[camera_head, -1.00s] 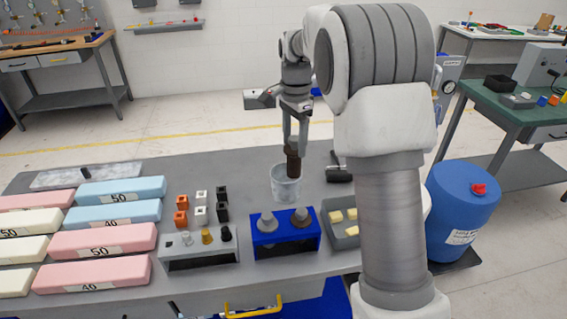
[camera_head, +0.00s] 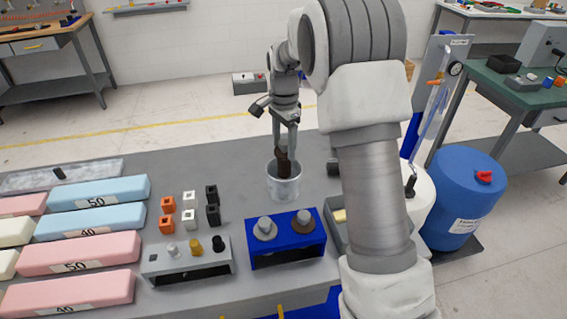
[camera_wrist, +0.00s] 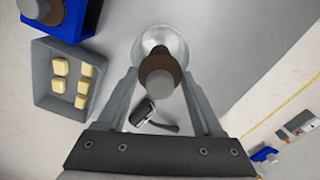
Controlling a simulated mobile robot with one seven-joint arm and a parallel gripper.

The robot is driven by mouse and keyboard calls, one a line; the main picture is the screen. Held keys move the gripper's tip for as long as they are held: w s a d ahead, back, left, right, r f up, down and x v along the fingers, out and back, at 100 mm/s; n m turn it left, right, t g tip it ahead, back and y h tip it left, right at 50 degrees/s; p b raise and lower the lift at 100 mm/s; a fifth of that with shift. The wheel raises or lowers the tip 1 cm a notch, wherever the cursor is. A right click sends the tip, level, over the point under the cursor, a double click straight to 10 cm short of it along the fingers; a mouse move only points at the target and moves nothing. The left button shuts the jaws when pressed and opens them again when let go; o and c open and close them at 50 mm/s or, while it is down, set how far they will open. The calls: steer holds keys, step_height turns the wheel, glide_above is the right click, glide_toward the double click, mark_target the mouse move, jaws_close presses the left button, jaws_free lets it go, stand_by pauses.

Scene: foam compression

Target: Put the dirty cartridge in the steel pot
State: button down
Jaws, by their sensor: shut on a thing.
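A dark brown cartridge (camera_head: 283,160) is held in my gripper (camera_head: 285,150), its lower part down inside the mouth of the steel pot (camera_head: 284,188). The pot is a small round metal vessel standing on the grey table. In the wrist view my gripper (camera_wrist: 160,84) is shut on the cartridge, whose grey round end (camera_wrist: 160,83) faces the camera. The pot's bright rim (camera_wrist: 178,40) shows around and beyond the cartridge. Whether the cartridge touches the pot's bottom is hidden.
A blue holder (camera_head: 288,252) with two round-topped pieces stands just in front of the pot. A grey tray (camera_wrist: 52,90) holds several pale yellow blocks. A dark-headed tool (camera_wrist: 142,112) lies beside the pot. Pink, blue and cream foam blocks cover the table's left.

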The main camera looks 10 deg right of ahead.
mark_target(284, 162)
steer(key=shift+f, duration=3.25)
steer(key=shift+c, duration=1.5)
jaws_free()
